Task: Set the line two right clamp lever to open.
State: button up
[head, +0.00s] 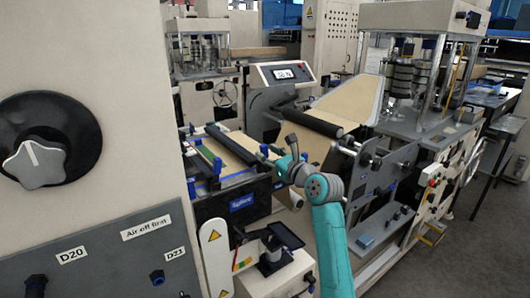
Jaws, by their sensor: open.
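My gripper (265,153) is at the end of my teal arm, small in the picture, over the right side of a splicing table. It is open, and I see nothing held in it. The table has a dark front with a blue label (241,201). Two long black bars lie across its top, one on the left (205,157) and one on the right (237,144). Small blue lever-like parts stand at the bars' ends, one near the front (217,166). I cannot tell which is the line two right clamp lever, or its position. My wrist hides part of the table's right side.
A brown web (350,102) runs over a dark roller (312,123) to a machine on the right. A display panel (283,74) stands behind. Grey floor (480,240) is clear at right.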

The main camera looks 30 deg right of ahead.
jog(key=s+d, duration=0.1)
jog(key=s, duration=0.8)
jog(key=shift+s, duration=0.25)
jog(key=s+a+f+n+h, duration=0.1)
jog(key=s+a+f+n, duration=0.25)
jog(key=f, duration=0.45)
jog(key=s+a+f+n+g+h, duration=0.1)
jog(key=s+a+f+n, duration=0.1)
jog(key=s+f, duration=0.4)
jog(key=s+a+f+n, duration=0.3)
jog(key=f, duration=0.6)
jog(key=s+a+f+n+g+h, duration=0.1)
jog(key=s+a+f+n, duration=0.25)
jog(key=s, duration=0.45)
jog(key=s+a+f+n, duration=0.2)
jog(key=s+f+n, duration=0.2)
jog(key=s, duration=0.3)
jog(key=s+a+r+n, duration=0.1)
jog(key=s+a+n, duration=0.1)
jog(key=s+n, duration=0.6)
jog(key=s+a+r+n+g+y, duration=0.1)
jog(key=s+a+r+n, duration=0.1)
jog(key=s+n, duration=0.7)
jog(key=s+a, duration=0.1)
jog(key=s, duration=0.6)
jog(key=shift+s+a+r, duration=0.15)
jog(key=shift+a, duration=0.05)
